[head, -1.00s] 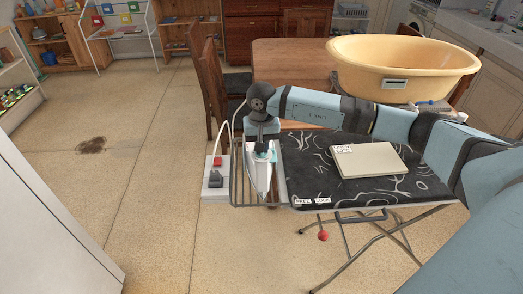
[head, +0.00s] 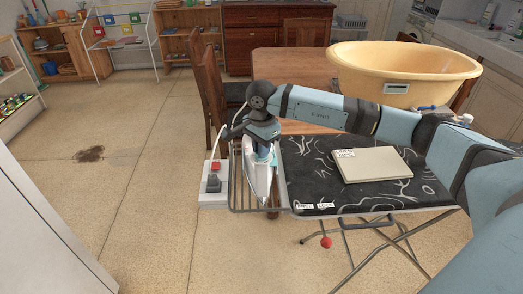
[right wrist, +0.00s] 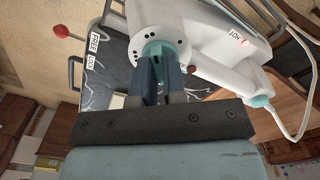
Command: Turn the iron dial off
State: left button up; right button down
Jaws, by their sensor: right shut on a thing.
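The white iron (head: 256,182) rests on the wire rack at the left end of the ironing board. In the right wrist view the iron (right wrist: 205,40) fills the upper right, with a lit red lamp (right wrist: 246,43) beside a HOT label. Its teal dial (right wrist: 154,50) sits between the two fingers of my right gripper (right wrist: 165,72). My right gripper (head: 264,150) reaches down over the iron in the head view and is shut on the dial. The fingers and arm partly hide the dial, and its marks cannot be read. My left gripper is not in view.
The wire rack (head: 237,194) joins the black ironing board (head: 310,180), which carries a beige flat box (head: 372,164). A power strip (head: 213,190) with a red switch stands left of the rack. A yellow tub (head: 400,65) stands behind.

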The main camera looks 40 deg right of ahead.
jog(key=m+b, duration=0.1)
jog(key=m, duration=0.5)
jog(key=shift+m, duration=0.3)
jog(key=m, duration=1.2)
jog(key=shift+m, duration=0.4)
jog(key=m, duration=0.6)
jog(key=shift+p, duration=0.4)
jog(key=shift+m, duration=0.4)
jog(key=c, duration=1.2)
grip_release()
jog(key=shift+r, duration=0.1)
notch_tip(320, 180, up, 14)
jog(key=shift+f, duration=0.15)
